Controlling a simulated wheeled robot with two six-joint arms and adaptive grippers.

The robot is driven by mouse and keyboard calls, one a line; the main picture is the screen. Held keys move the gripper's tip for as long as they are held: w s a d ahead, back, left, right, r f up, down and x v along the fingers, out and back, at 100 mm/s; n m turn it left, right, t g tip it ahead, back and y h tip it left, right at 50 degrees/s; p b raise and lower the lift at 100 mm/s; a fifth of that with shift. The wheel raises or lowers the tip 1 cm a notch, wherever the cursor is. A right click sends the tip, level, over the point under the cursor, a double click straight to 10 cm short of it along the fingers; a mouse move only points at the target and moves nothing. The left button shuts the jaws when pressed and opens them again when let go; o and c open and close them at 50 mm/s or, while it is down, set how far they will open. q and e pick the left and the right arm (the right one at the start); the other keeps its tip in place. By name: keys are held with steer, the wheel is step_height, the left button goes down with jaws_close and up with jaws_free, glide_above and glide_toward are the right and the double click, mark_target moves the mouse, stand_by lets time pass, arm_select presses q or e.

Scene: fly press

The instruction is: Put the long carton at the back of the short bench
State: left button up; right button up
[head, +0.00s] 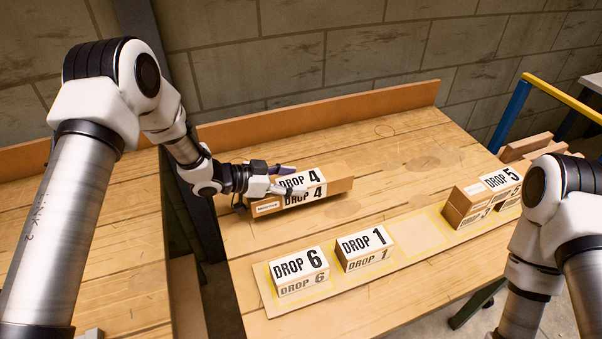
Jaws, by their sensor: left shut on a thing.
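The long carton (335,188) is brown with a white DROP 4 label on its top and front. It lies level or nearly so over the middle-left of the right-hand bench (420,157), in front of the bench's back board (330,113). My left gripper (286,182) reaches in from the left and is shut on the carton near its left part. The fingers cover part of the label. I cannot tell whether the carton touches the bench top. My right arm stands at the right edge, and its gripper is not in view.
A pale board (417,236) with yellow outlines holds a DROP 6 box (299,270), a DROP 1 box (365,246) and a DROP 5 carton (486,192). One outline between them is empty. Brown blocks (525,147) lie at the right. The bench's back strip is clear.

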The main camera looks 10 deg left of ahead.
mark_target(296, 176)
arm_select(q)
steer(key=w, duration=0.5)
steer(key=shift+w+f+p, duration=0.15)
steer(key=shift+w+p, duration=0.1)
steer(key=shift+p, duration=0.05)
steer(key=f, duration=0.3)
steer(key=shift+w+f+p, duration=0.2)
steer(key=shift+f+p, duration=0.15)
steer(key=shift+p, duration=0.05)
steer(key=shift+s+d+f, duration=0.1)
steer(key=o, duration=1.6)
steer(key=shift+o, duration=0.2)
steer(key=shift+s+a+r, duration=0.1)
steer(key=shift+a+r, duration=0.1)
steer(key=v, duration=1.1)
steer(key=shift+s+a+b, duration=0.2)
steer(key=shift+a+b, duration=0.05)
steer(key=shift+b, duration=0.2)
steer(key=shift+r, duration=0.1)
